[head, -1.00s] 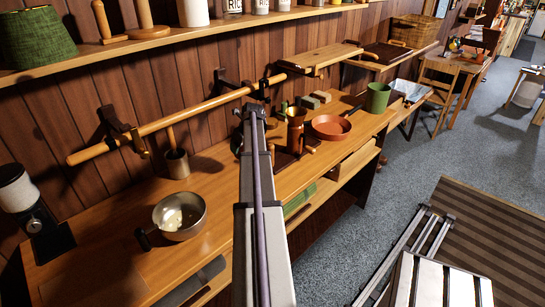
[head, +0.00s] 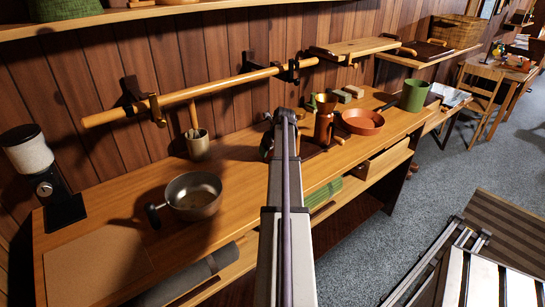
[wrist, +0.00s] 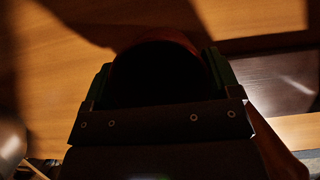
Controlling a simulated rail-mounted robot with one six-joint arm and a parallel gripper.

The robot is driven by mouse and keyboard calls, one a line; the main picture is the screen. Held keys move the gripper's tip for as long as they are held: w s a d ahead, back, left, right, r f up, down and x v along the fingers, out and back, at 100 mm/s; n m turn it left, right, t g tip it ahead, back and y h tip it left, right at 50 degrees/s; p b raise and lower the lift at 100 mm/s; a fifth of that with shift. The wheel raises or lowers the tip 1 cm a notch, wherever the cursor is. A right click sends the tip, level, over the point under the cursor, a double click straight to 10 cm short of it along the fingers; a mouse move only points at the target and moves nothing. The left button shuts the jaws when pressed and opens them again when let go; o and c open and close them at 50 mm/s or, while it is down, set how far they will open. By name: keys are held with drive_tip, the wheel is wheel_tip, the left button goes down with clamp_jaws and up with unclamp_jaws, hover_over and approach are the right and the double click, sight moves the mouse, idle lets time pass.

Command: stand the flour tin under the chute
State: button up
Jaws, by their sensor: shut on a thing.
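My gripper (wrist: 160,75) is shut on a dark, round thing with a reddish rim (wrist: 167,38), which I take to be the flour tin. Its two green-edged fingers lie on either side of it in the wrist view. It is in deep shadow and shows no label. A copper-coloured, funnel-topped piece (head: 325,118) stands just right of my arm's end. I cannot tell whether it is the chute.
An orange pan (head: 362,122) and a green cup (head: 414,95) are at right. A wooden rail (head: 205,88) runs along the wall.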

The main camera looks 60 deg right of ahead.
drive_tip(key=shift+r, duration=0.1)
drive_tip(key=shift+c, duration=0.5)
drive_tip(key=o, duration=0.9)
drive_tip(key=shift+f, duration=0.2)
drive_tip(key=shift+r, duration=0.15)
drive_tip(key=shift+r+p, duration=0.35)
drive_tip(key=shift+p, duration=0.15)
drive_tip(key=p+v, duration=1)
drive_tip(key=v, duration=0.1)
drive_tip(key=shift+s+r, duration=0.15)
drive_tip(key=shift+s, duration=0.1)
